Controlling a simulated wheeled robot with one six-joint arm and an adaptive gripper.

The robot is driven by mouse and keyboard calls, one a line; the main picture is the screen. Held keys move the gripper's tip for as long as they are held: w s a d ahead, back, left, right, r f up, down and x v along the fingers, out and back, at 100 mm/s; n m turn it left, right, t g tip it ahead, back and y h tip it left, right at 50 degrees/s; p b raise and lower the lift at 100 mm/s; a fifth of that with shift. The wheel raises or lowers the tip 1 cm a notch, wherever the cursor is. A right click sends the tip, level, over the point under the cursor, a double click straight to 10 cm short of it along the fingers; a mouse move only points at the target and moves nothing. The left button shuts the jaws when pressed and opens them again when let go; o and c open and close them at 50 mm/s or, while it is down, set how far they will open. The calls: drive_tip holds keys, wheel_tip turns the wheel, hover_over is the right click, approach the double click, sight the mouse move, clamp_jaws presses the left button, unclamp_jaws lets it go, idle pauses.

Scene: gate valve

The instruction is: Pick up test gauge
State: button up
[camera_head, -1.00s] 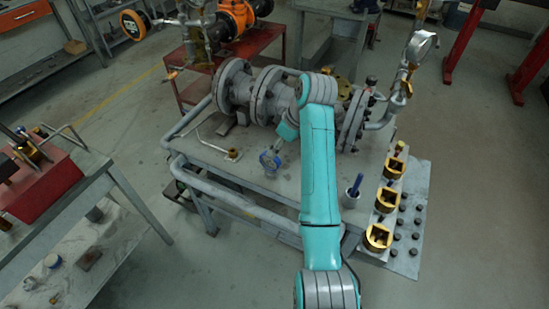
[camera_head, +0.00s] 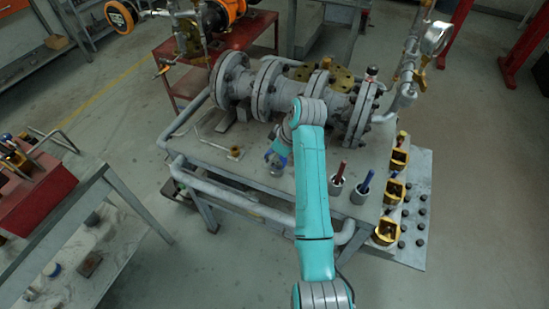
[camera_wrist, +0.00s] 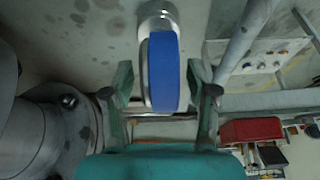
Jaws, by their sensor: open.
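The test gauge (camera_head: 277,155), with a blue band, stands near the front edge of the grey bench in the head view, beside my gripper (camera_head: 284,144). In the wrist view the gauge (camera_wrist: 163,72) is seen edge-on, with a silver fitting at its top in the picture. The fingers of my gripper (camera_wrist: 160,78) are open, one on each side of it. A gap shows between each finger and the blue band. My arm hides part of the bench in the head view.
A large flanged valve (camera_head: 290,88) lies along the back of the bench (camera_head: 240,175). Two cups hold a red-handled tool (camera_head: 340,172) and a blue-handled tool (camera_head: 365,182) to the right. Yellow blocks (camera_head: 392,190) line the right edge. A bent pipe (camera_head: 215,140) lies left of the gauge.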

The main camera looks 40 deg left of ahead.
clamp_jaws()
drive_tip(key=shift+a, duration=0.1)
drive_tip(key=shift+r, duration=0.1)
